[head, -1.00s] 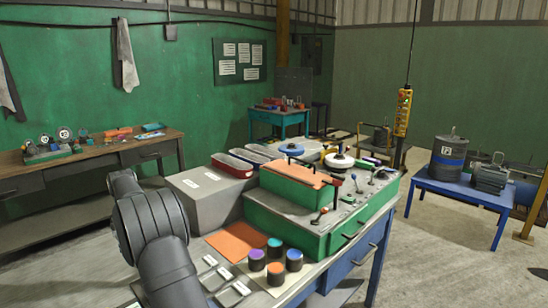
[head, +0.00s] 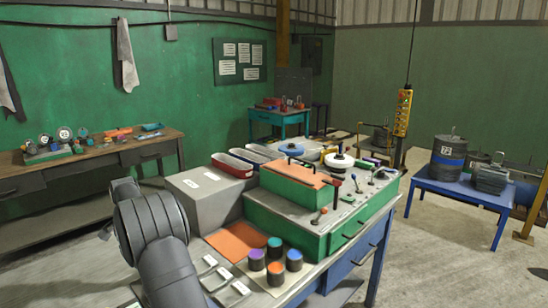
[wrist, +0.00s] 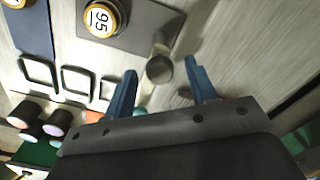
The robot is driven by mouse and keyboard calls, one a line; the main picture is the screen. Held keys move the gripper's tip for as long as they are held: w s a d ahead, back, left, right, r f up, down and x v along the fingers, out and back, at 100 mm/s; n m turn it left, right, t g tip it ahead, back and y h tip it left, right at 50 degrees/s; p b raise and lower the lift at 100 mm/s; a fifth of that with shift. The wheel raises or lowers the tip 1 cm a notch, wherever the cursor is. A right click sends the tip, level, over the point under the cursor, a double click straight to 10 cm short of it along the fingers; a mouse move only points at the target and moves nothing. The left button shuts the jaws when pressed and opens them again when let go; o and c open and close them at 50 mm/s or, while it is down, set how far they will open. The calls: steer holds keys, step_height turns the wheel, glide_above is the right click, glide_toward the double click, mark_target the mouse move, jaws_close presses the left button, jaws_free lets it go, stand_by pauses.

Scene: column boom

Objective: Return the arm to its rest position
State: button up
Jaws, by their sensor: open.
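My gripper (wrist: 160,66) shows in the wrist view with its two blue fingers spread apart. It is open, with nothing clamped between the fingers. A dark round knob (wrist: 159,69) appears between the fingertips in the picture; how far below them it lies I cannot tell. In the head view my dark grey arm rises from the bottom left in front of the bench, and the gripper's fingers are not visible there.
The workbench carries a grey box (head: 205,194), a green case (head: 285,228), an orange mat (head: 234,241) and several dark cylinders with coloured tops (head: 275,268). A yellow-rimmed round piece marked 95 (wrist: 100,19) sits on a grey plate.

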steer(key=m, duration=0.4)
steer(key=shift+m, duration=1.9)
